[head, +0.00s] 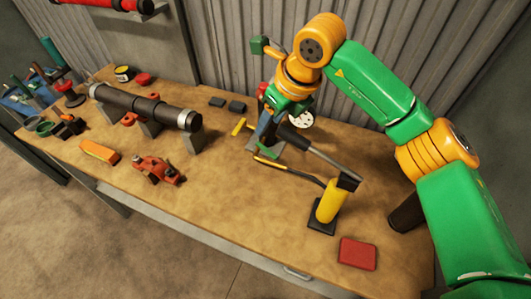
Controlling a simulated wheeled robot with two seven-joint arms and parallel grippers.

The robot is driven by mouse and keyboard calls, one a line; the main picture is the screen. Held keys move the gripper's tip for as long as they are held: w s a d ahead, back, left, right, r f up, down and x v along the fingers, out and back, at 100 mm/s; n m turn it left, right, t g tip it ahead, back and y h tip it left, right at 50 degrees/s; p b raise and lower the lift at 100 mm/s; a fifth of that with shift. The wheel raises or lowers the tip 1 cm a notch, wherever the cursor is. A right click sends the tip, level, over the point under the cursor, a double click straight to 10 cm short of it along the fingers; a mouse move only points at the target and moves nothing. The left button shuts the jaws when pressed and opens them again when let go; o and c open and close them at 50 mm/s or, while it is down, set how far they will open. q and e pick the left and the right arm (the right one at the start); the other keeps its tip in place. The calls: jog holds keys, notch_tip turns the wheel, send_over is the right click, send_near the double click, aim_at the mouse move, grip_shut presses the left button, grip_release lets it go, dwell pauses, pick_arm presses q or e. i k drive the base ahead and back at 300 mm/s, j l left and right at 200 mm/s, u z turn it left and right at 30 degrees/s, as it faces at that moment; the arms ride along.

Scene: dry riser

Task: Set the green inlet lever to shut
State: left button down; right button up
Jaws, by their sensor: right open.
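My right arm comes in from the right, and its green and orange wrist hangs over the back right part of the bench. My right gripper (272,122) points down at the valve assembly and is open, with nothing seen held. A small green piece (270,149), which looks like the green inlet lever, shows low beside the gripper. Its exact angle is hard to tell. The gripper and wrist hide much of the valve assembly. I cannot tell whether the fingers touch the lever. My left gripper is not in view.
A yellow pump (328,203) with a long handle stands to the right, with a hose running left. A round white gauge (302,119) is close beside my wrist. A red box (357,253), a dark pipe on supports (145,106) and a red tool (157,168) also occupy the bench (215,205).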

aim_at(259, 145)
jog(key=k+j, duration=0.3)
jog(key=j, duration=0.2)
jog(key=k+j, duration=0.65)
jog(key=j, duration=0.3)
